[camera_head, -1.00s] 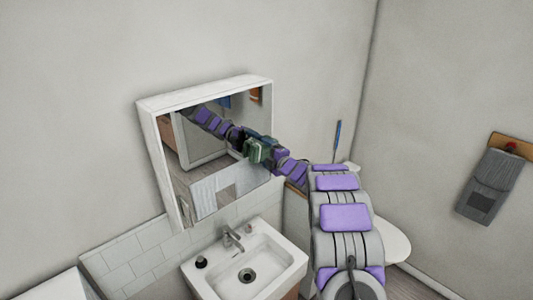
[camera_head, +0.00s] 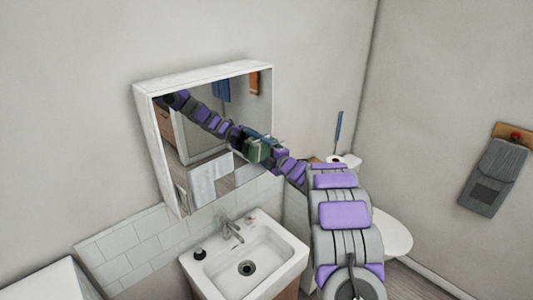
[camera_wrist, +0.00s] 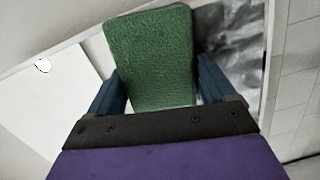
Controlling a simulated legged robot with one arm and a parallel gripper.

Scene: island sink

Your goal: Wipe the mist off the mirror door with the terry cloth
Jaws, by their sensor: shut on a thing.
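The mirror door (camera_head: 200,140) is the front of a white wall cabinet above the sink. It reflects my arm, a doorway and hanging cloths. I cannot make out any mist on it in the head view; in the wrist view the mirror (camera_wrist: 231,45) has a mottled grey patch right of the cloth. My gripper (camera_head: 262,150) is at the mirror's right part. It is shut on the green terry cloth (camera_wrist: 150,55), which lies flat between the blue fingers and faces the mirror. The cloth also shows in the head view (camera_head: 254,151). I cannot tell whether it touches the glass.
A white sink (camera_head: 285,244) with a faucet (camera_head: 232,231) and a small dark bottle (camera_head: 200,254) stands below the cabinet. A toilet (camera_head: 392,234) is at the right. A grey towel (camera_head: 494,178) hangs on the right wall.

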